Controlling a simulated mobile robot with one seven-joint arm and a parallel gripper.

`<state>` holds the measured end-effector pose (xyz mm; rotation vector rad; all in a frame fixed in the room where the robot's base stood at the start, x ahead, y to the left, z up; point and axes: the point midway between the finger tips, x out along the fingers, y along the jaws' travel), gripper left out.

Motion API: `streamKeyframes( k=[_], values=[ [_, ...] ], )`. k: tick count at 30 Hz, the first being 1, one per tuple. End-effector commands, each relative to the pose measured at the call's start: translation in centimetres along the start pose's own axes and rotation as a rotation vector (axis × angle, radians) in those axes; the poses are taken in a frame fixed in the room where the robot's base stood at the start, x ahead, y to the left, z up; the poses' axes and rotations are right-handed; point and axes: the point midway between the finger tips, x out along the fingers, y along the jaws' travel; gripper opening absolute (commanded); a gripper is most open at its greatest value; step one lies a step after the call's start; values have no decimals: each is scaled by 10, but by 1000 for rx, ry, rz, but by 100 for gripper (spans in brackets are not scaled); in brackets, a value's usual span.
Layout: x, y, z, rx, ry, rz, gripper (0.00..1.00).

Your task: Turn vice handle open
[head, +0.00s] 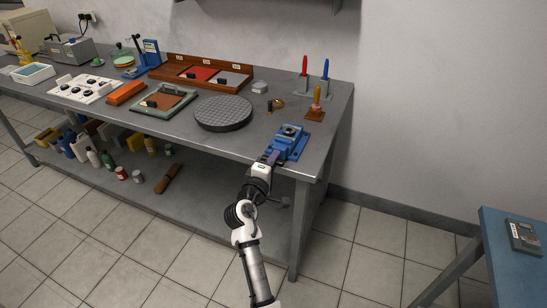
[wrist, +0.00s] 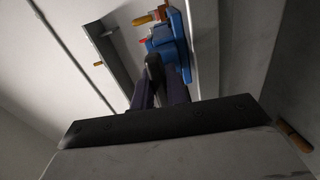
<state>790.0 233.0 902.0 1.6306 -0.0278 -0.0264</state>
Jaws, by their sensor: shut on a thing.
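The blue vice (head: 291,143) sits at the front right corner of the grey workbench, and its blue body also shows in the wrist view (wrist: 172,40). My gripper (head: 271,158) reaches it from the front edge of the bench. In the wrist view, my gripper (wrist: 158,88) has its two dark purple fingers shut on the dark vice handle (wrist: 154,68), which stands between them. In the head view, the handle is hidden by my gripper. How far the vice jaws are apart is too small to tell.
A dark round plate (head: 223,113) lies left of the vice. A screwdriver with an orange handle (head: 317,97) stands in a small block behind it. Red and blue handles (head: 305,66) stand farther back. A blue table (head: 497,240) is at the right, with open floor between.

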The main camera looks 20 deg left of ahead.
Motion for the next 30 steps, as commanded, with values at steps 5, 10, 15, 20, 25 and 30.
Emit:
streamKeyframes(
  k=[5,10,15,20,25,30],
  values=[
    [0,0,0,-53,0,-1,0],
    [0,0,0,-74,0,-1,0],
    [0,-1,0,-78,0,-1,0],
    [0,-1,0,-78,0,-1,0],
    [0,-1,0,-77,0,-1,30],
    [0,0,0,-76,0,0,36]
  ],
)
